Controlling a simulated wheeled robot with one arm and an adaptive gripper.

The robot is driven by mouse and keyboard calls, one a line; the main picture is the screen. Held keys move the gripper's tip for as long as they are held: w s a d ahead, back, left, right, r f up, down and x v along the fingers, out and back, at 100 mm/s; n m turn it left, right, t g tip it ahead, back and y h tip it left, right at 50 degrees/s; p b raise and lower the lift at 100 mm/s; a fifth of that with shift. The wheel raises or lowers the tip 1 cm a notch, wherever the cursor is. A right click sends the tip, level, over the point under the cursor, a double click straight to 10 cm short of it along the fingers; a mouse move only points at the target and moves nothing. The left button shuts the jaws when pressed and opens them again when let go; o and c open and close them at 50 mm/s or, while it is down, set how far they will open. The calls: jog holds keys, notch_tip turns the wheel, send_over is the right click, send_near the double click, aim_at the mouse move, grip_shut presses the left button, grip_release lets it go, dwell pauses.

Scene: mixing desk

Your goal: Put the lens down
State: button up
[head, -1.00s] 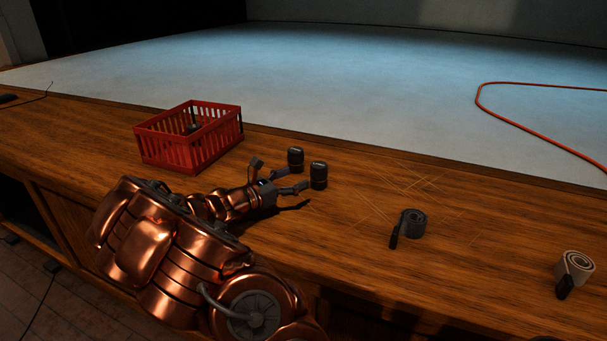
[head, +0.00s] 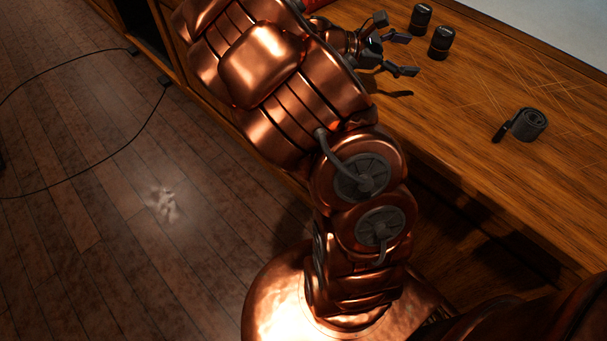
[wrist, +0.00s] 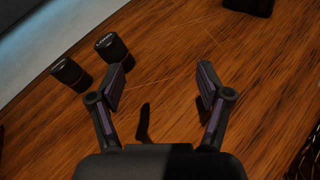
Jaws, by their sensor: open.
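Two black cylindrical lenses stand upright side by side on the wooden desk, one (head: 421,17) farther and one (head: 441,42) nearer in the head view. In the wrist view they are at the upper left, one (wrist: 111,47) beside the other (wrist: 70,74). My gripper (head: 412,55) is open and empty above the desk, close to the lenses but apart from them. In the wrist view the fingers (wrist: 162,85) are spread wide with only bare wood between them, and both lenses lie outside the left finger.
A rolled dark strap (head: 529,124) lies on the desk to the right. A sliver of the red basket (head: 318,4) shows behind my arm. A dark object (wrist: 248,5) is cut off at the wrist view's top. Bare desk (head: 470,110) lies between lenses and strap. A cable (head: 80,165) runs along the floor.

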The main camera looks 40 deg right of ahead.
jog(key=s+a+m+y, duration=0.1)
jog(key=a, duration=0.1)
jog(key=s+a+f+m+y, duration=0.1)
jog(key=s+a, duration=0.1)
jog(key=a, duration=0.1)
jog(key=s+a+m+t+y, duration=0.1)
jog(key=a+m, duration=0.1)
jog(key=a, duration=0.1)
jog(key=shift+s+a+f+y, duration=0.2)
jog(key=shift+s+f+y, duration=0.15)
jog(key=shift+y, duration=0.05)
jog(key=s+a+f+m+t+y, duration=0.1)
jog(key=s+a+f+m+y, duration=0.1)
jog(key=a, duration=0.8)
jog(key=s+a+f+m+t+y, duration=0.1)
jog(key=s+a+f+t+y, duration=0.1)
jog(key=a, duration=0.8)
jog(key=f+y, duration=0.1)
jog(key=y, duration=0.1)
jog(key=shift+s+a+m+y, duration=0.3)
jog(key=shift+m+y, duration=0.1)
jog(key=s+a+y, duration=0.1)
jog(key=a, duration=0.2)
jog(key=s+a+y, duration=0.1)
jog(key=a, duration=0.2)
jog(key=s+a+t+y, duration=0.1)
jog(key=a, duration=0.3)
jog(key=shift+c, duration=0.3)
